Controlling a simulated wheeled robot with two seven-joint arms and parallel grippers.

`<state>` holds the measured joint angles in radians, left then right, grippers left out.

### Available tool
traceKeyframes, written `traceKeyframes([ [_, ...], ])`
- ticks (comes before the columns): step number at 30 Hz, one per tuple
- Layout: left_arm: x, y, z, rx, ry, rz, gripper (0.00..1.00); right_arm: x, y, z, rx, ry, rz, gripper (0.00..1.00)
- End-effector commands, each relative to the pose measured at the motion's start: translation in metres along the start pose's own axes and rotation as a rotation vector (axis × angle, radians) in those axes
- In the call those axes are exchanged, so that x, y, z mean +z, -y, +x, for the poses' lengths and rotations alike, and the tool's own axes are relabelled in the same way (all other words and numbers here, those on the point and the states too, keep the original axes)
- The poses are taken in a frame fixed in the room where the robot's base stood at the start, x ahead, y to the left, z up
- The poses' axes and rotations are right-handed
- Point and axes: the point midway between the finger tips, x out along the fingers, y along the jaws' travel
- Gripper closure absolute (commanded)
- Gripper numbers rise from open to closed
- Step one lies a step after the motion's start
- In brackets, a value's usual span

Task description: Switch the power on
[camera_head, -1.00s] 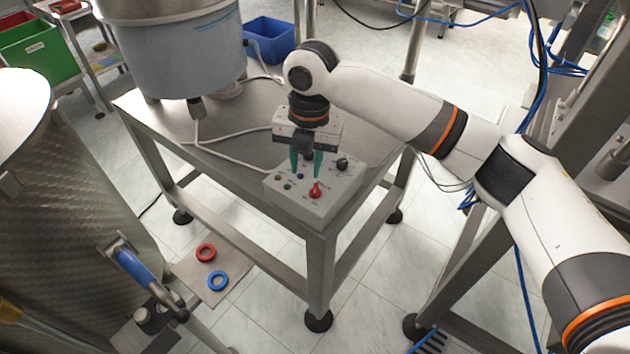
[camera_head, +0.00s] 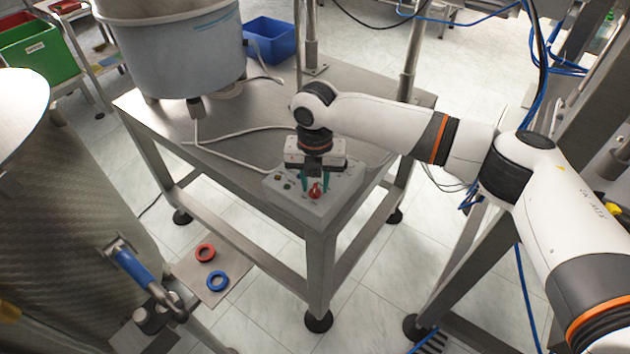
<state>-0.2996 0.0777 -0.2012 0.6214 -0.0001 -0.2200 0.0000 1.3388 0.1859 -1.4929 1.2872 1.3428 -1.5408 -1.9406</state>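The grey control box (camera_head: 318,211) sits on the front corner of the steel table. Its red power knob (camera_head: 315,190) is on the sloped top panel. My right gripper (camera_head: 316,182) points down over the box. Its green fingers are apart, one on each side of the red knob as seen from here. I cannot tell whether they touch the knob. The gripper body hides the back of the panel, including the black knob seen before. My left gripper is not in view.
A large grey feeder bowl (camera_head: 172,50) stands on the table (camera_head: 245,130) behind the box, with a white cable (camera_head: 235,160) running across the tabletop. A blue bin (camera_head: 270,40) is behind. Red (camera_head: 205,252) and blue (camera_head: 217,281) rings lie on a low plate.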

Motion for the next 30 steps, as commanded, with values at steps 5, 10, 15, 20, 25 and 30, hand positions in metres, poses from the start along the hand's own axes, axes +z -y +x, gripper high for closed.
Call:
traceKeyframes([
  [5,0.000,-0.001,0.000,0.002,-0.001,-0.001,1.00,0.000,0.000,0.005,-0.001,-0.001,-0.001,0.69],
  [10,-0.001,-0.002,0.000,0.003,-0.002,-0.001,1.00,0.000,0.000,0.005,-0.001,-0.001,-0.001,0.69],
  [15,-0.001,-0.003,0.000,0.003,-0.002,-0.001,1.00,0.000,0.000,0.005,-0.001,-0.001,-0.001,0.94],
  [20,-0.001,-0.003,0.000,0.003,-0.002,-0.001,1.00,0.000,0.000,0.005,-0.001,-0.001,-0.001,1.00],
  [25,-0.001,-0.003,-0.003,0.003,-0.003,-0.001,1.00,0.000,0.000,0.004,-0.001,0.000,0.012,1.00],
  [30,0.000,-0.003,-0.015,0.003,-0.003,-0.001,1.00,0.001,0.001,0.002,-0.002,0.002,0.067,1.00],
])
